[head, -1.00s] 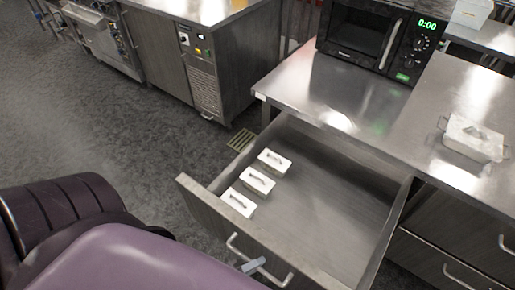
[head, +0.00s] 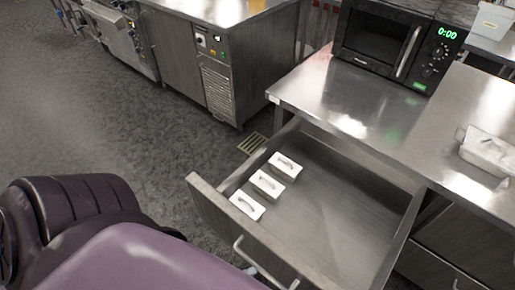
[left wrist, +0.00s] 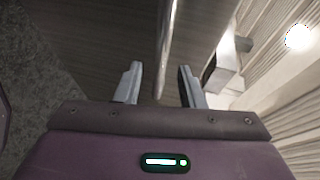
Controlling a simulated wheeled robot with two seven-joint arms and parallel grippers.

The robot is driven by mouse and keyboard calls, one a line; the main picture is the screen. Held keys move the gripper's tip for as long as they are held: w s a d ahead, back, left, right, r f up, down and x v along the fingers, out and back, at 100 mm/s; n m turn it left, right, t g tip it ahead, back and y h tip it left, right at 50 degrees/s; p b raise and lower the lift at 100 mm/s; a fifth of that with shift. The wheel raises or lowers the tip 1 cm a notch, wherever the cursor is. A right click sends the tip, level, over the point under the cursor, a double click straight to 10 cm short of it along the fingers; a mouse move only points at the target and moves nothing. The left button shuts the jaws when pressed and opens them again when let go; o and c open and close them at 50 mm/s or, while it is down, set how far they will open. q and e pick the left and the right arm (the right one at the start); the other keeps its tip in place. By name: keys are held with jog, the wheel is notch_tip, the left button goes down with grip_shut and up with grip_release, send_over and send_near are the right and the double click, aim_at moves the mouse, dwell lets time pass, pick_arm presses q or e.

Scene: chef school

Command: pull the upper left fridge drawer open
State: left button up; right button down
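The drawer (head: 345,225) under the steel counter stands well open in the head view, with its front panel (head: 215,207) toward me. Its bar handle (head: 240,250) is on the front, partly cut off by the lower edge. My purple left arm comes in at lower left, and only a bit of its gripper shows near the handle. In the left wrist view my left gripper (left wrist: 160,82) has its fingers apart, and the shiny handle bar (left wrist: 168,45) runs between them with gaps either side. My right gripper is not in view.
Several small white lidded containers, such as one (head: 268,184), lie in the drawer. A microwave (head: 385,40) and a lidded steel pan (head: 488,150) stand on the counter (head: 350,100). The floor (head: 110,120) at left is clear.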

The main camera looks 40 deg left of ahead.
pick_arm(q)
jog(key=v, duration=0.3)
jog(key=shift+w, duration=0.1)
dwell(0.4)
